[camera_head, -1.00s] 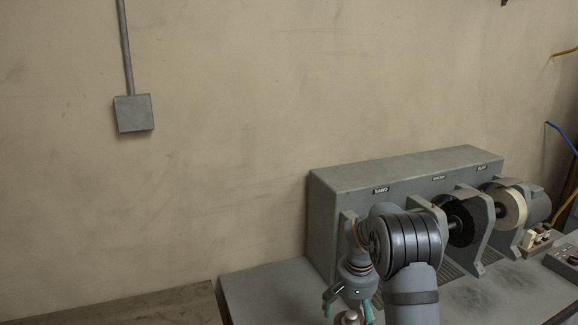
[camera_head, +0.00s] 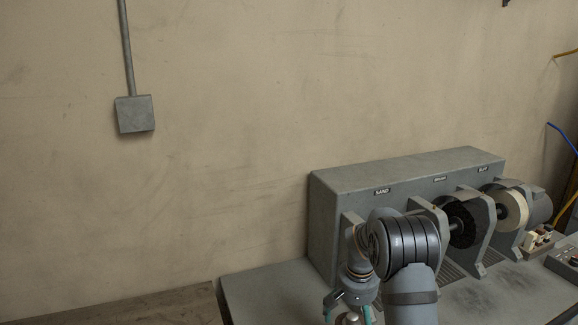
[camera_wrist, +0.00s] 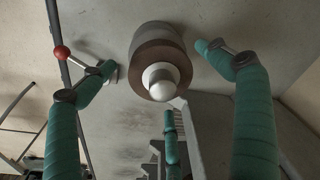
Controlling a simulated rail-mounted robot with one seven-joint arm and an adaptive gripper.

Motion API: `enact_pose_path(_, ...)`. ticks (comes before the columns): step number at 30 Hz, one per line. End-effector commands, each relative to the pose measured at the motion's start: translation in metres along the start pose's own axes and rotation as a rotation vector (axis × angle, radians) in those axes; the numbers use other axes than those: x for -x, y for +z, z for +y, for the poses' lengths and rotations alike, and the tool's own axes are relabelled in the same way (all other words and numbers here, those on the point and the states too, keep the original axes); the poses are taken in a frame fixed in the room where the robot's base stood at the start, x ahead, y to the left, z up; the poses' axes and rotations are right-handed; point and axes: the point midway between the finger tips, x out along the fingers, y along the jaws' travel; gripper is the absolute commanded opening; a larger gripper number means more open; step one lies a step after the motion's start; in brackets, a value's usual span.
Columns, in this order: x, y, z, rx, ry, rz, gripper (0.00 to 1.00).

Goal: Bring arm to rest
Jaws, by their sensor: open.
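My gripper (camera_head: 347,314) shows at the bottom of the head view, in front of the grey machine (camera_head: 335,205) and low over its bench, with its lower part cut off by the picture edge. In the wrist view my gripper (camera_wrist: 156,58) is open, its teal fingers spread apart. A round grey post with a brown band (camera_wrist: 155,52) and a pale rounded knob (camera_wrist: 161,84) stands between the fingers. A gap shows on each side, and I see no finger touching it. My gripper holds nothing that I can see.
A dark brush wheel (camera_head: 461,222) and a pale wheel (camera_head: 512,208) sit to the right of my arm. A control box (camera_head: 566,262) is at the far right. A red ball-ended lever (camera_wrist: 61,53) shows left of the post. The bench top (camera_head: 265,290) left of my arm is clear.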

Motion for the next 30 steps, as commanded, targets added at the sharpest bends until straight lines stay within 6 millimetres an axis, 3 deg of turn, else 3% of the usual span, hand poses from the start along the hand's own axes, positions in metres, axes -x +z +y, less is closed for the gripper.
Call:
enact_pose_path(17, 0.114, -0.001, 0.0, 0.001, -0.002, 0.007, 0.9)
enact_pose_path(18, 0.098, 0.002, 0.001, 0.002, 0.002, -0.006, 0.9)
enact_pose_path(30, 0.009, 0.001, 0.0, 0.002, 0.001, -0.004, 0.9)
